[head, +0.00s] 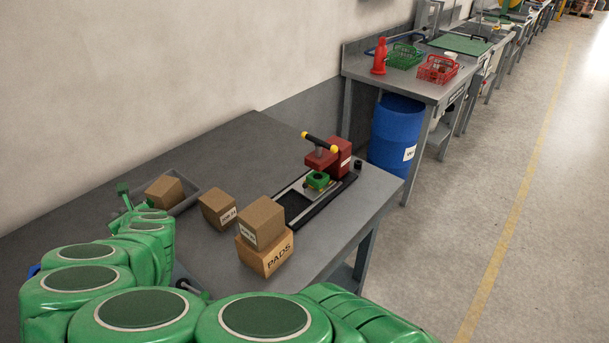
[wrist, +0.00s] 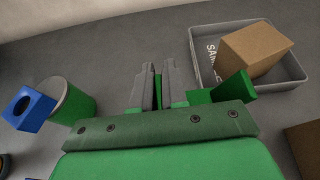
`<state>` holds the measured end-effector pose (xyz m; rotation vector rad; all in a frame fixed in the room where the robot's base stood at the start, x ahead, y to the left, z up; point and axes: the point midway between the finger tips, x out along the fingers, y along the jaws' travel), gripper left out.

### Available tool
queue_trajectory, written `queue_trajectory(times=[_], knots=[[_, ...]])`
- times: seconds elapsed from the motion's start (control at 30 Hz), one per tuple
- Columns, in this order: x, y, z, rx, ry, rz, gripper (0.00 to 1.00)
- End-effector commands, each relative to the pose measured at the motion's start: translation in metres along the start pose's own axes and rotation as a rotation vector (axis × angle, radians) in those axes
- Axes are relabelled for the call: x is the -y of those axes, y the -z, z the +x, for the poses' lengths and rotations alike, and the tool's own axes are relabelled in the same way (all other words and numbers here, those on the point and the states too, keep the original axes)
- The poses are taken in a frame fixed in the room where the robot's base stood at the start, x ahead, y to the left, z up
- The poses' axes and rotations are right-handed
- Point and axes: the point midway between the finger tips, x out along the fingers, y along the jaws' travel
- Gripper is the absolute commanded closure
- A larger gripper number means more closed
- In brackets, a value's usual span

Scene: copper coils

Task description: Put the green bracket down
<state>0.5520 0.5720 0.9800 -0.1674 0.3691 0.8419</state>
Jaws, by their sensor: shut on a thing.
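My gripper (wrist: 157,72) is shut in the wrist view, with the green bracket (wrist: 158,92) pinched between its two grey fingers. More green (wrist: 235,87) juts out to the right of the fingers and looks like part of the bracket; the gripper body hides how they join. In the head view, the bracket (head: 122,187) shows small at the end of my arm, at the left beside the grey tray (head: 186,204). I cannot tell whether it touches the table (head: 240,147). Another green part (head: 318,180) sits in the red press (head: 340,157).
The tray holds a cardboard box (head: 164,192). Another box (head: 217,208) and two stacked boxes (head: 266,255) stand to its right. In the wrist view, a blue block with a hole (wrist: 38,116) and a green cylinder (wrist: 72,104) are at left. The table's back is clear.

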Motion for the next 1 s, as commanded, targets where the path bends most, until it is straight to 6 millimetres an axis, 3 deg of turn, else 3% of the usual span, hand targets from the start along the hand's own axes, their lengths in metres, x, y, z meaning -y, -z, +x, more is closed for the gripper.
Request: queue_trajectory(times=[0.17,0.7,1.0], knots=[[0.0,-0.018,-0.007,0.003,-0.001,-0.001,1.0],[-0.001,-0.131,-0.054,0.005,-0.003,-0.001,1.0],[0.059,-0.135,-0.058,0.0,0.004,0.002,1.0]])
